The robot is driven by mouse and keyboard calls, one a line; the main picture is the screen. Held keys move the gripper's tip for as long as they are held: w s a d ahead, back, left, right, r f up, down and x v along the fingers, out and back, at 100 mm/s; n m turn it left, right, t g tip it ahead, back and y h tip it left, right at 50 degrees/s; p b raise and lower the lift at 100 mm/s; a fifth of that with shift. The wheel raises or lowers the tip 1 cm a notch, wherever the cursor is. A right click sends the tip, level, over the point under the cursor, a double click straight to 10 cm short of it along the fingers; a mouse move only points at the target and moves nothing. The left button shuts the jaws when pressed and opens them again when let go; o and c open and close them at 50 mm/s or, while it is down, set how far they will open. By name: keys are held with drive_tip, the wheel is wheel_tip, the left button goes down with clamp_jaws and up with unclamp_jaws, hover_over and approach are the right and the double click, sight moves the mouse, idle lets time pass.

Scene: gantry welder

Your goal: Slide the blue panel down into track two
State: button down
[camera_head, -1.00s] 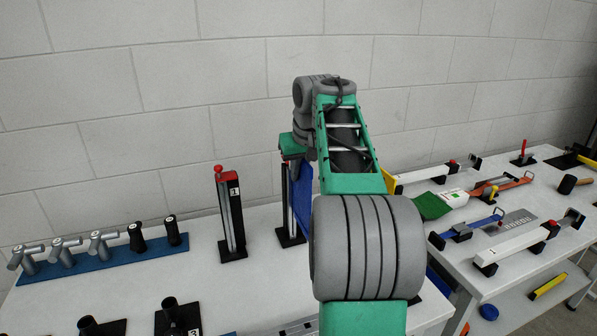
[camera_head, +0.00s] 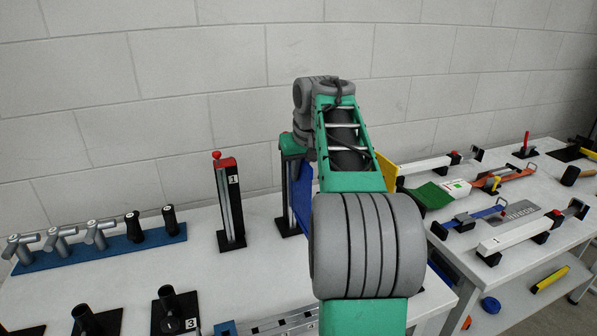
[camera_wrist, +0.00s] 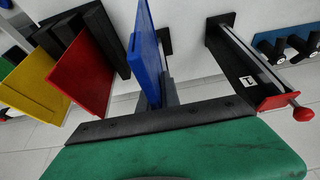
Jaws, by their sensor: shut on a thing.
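The blue panel (camera_head: 302,192) stands upright at the second black track post (camera_head: 286,205), left of my arm in the head view. It shows edge-on in the wrist view (camera_wrist: 148,55), rising beyond the dark edge of my green hand (camera_wrist: 175,150). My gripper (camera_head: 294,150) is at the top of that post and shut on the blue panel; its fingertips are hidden. The post shows right behind the panel in the wrist view (camera_wrist: 168,65); its label is hidden. I cannot tell how far the panel is inside the track.
Track one (camera_head: 229,205), with a red cap and knob, stands left of the panel. A red panel (camera_wrist: 85,78) and a yellow panel (camera_wrist: 35,83) stand on the other side. A blue rack (camera_head: 100,250) and several black cups (camera_head: 165,310) occupy the table's left.

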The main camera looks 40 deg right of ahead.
drive_tip(key=shift+f+b, duration=2.05)
drive_tip(key=shift+f, duration=0.75)
drive_tip(key=c, duration=1.5)
unclamp_jaws()
drive_tip(key=shift+r, duration=0.1)
